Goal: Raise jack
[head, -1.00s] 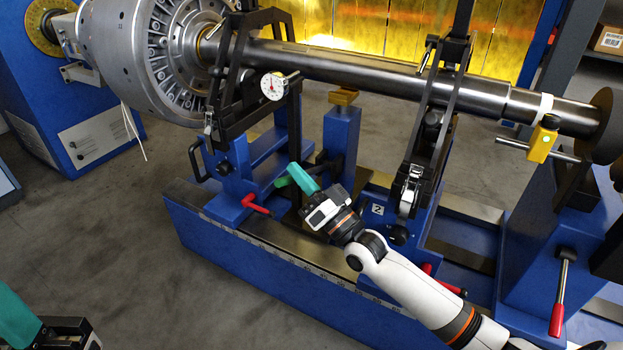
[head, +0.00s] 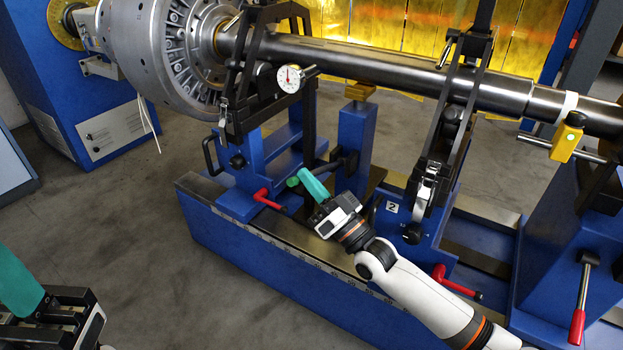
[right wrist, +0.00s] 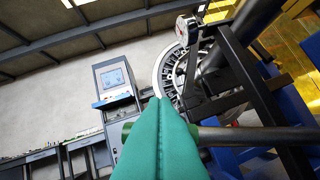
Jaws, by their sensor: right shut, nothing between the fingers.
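The jack is the blue column (head: 354,135) with a yellow top pad (head: 359,91) under the steel shaft (head: 400,66). I cannot tell whether the pad touches the shaft. A dark lever with a green knob (head: 292,182) sits low by the jack. My right gripper (head: 307,176) is shut and empty, its green fingers beside the knob. In the right wrist view the closed fingers (right wrist: 158,135) cover part of the lever bar (right wrist: 255,136), with the green knob (right wrist: 126,131) peeking out behind; contact is unclear. My left gripper (head: 22,288) is partly in view at the lower left.
A large bladed rotor (head: 165,55) hangs at the upper left. Black bearing stands flank the jack, one with a dial gauge (head: 290,78). Red-handled levers (head: 267,199) stick out near the blue bed (head: 260,255). The floor at left is clear.

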